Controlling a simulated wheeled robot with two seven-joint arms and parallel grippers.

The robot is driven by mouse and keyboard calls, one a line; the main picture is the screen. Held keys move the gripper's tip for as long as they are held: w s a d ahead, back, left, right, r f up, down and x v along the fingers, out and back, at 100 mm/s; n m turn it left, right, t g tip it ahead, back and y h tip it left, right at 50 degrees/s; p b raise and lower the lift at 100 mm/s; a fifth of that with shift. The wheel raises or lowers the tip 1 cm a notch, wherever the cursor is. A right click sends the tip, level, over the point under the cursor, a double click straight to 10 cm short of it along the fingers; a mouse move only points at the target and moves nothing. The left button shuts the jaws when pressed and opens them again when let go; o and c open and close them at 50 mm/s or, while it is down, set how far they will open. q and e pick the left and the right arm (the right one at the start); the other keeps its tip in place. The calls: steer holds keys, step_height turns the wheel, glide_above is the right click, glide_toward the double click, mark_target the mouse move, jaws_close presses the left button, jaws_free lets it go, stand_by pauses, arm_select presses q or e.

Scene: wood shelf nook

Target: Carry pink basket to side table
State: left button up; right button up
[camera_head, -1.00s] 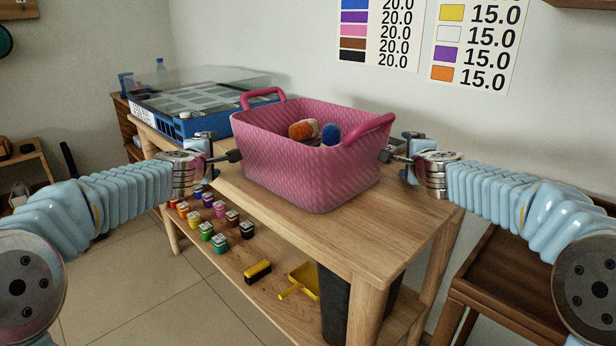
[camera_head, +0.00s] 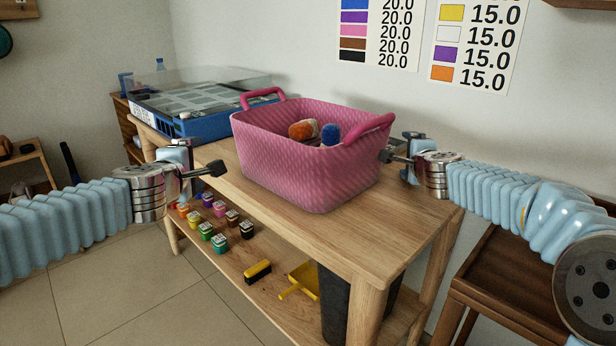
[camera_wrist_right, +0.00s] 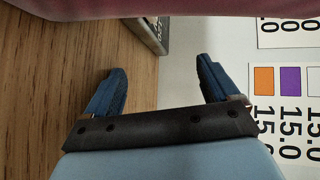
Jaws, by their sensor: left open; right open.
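The pink basket (camera_head: 305,170) stands upright on the wooden table (camera_head: 375,235), with an orange-brown and a blue item visible inside. Its two handles are at its left back and right front. My left gripper (camera_head: 216,168) is open and empty, left of the basket and apart from it, beside the table's left front edge. My right gripper (camera_head: 388,156) is open at the basket's right side, close under the right handle (camera_head: 369,130); I cannot tell if it touches. In the right wrist view its two blue-padded fingers (camera_wrist_right: 160,85) are apart with nothing between them, and the basket (camera_wrist_right: 150,8) fills the top edge.
A blue tray-like box (camera_head: 195,108) with a clear cover stands behind the basket on the left. Several small paint jars (camera_head: 220,225), a brush and a yellow dustpan (camera_head: 303,280) lie on the lower shelf. A darker brown wooden table (camera_head: 500,275) stands at the right.

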steer(key=v, duration=1.2)
